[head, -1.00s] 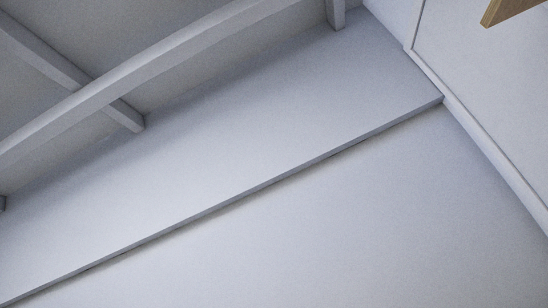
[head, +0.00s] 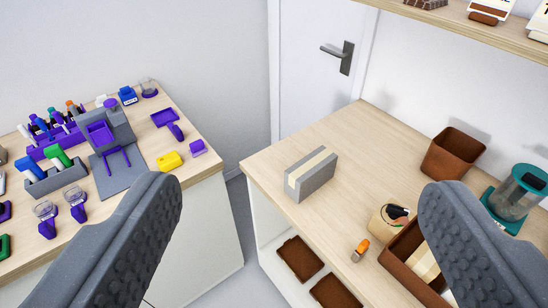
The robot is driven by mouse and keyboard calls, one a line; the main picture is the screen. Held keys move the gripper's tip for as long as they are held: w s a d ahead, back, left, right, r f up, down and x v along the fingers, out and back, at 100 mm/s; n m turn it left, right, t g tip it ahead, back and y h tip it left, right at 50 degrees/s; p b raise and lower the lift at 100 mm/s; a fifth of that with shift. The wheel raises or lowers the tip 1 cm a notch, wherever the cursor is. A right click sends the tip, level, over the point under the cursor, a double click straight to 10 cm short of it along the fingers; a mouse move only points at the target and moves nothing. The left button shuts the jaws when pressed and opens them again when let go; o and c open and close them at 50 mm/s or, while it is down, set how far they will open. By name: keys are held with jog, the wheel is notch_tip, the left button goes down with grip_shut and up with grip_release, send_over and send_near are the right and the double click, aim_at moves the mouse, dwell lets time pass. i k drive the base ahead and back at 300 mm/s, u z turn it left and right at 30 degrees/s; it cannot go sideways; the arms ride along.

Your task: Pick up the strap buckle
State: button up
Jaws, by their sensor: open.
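My gripper (head: 303,188) is open, with one dark grey textured finger at the lower left and the other at the lower right. Nothing is held between the fingers. I cannot make out for certain which thing is the strap buckle. A small orange and grey piece (head: 360,251) lies on the right wooden counter, near its front edge. On the left bench lie a curved purple piece (head: 174,130), a yellow block (head: 170,161) and a small purple block (head: 198,147). The fingers hide parts of both benches.
The left bench (head: 184,112) and right counter (head: 270,155) stand apart with a floor gap between. A grey box with a beige band (head: 311,173), a brown pot (head: 452,153), a brown tray (head: 388,258) and a teal-based jar (head: 517,195) stand on the counter. A door (head: 325,70) is behind.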

aim_at(361, 251)
jog(key=z, duration=0.6)
jog(key=k, duration=0.75)
jog(key=z, duration=0.9)
jog(key=k, duration=0.6)
jog(key=u, duration=0.05)
jog(key=i, duration=0.9)
jog(key=u, duration=0.65)
jog(key=i, duration=1.05)
jog(key=z, duration=0.25)
